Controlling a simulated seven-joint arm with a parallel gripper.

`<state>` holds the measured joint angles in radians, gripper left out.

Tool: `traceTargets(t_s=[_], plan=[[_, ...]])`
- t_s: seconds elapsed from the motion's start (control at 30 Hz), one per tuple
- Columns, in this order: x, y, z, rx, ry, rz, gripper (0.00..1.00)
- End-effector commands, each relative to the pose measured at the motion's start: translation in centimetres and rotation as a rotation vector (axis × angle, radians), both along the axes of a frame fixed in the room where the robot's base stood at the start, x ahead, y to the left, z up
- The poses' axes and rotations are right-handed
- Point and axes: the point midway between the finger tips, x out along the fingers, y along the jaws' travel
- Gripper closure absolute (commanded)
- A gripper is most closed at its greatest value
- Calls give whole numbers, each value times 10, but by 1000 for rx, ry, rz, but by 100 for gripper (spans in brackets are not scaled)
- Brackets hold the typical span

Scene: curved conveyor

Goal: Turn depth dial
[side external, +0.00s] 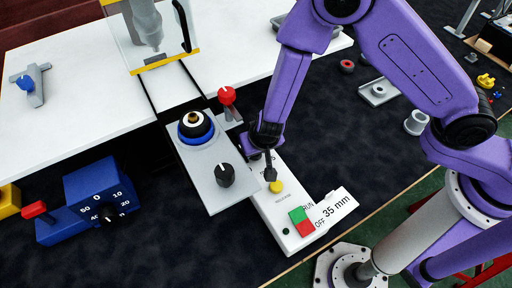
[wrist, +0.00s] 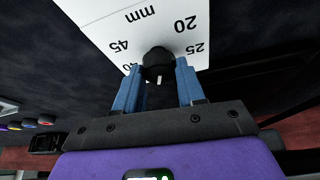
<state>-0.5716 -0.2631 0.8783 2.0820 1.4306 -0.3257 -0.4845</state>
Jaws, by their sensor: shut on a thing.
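The depth dial is a black round knob (wrist: 157,62) with a white pointer mark, on a white face printed "mm", 20, 25, 45 and a partly covered 40 in the wrist view. My gripper (wrist: 157,76) has its two blue fingers shut on the knob, one on each side. In the side view my gripper (side external: 269,174) is down at the upper part of the white machine base (side external: 265,207), and the dial cannot be made out there. A white card reading "35 mm" (side external: 337,206) stands by the base's lower right end.
A green and red RUN/OFF switch (side external: 301,221) and a yellow button (side external: 276,187) are on the base. A grey plate with a black knob (side external: 224,174) and a red-topped lever (side external: 227,97) are close left of my gripper. A blue dial block (side external: 96,196) stands farther left.

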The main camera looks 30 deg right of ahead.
Motion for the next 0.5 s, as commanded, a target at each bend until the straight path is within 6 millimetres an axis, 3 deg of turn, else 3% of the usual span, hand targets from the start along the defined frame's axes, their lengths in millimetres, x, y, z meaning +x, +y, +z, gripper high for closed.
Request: traceTargets(t_s=[0.5], plan=[[0, 0, 0, 0, 1, -34, 91]])
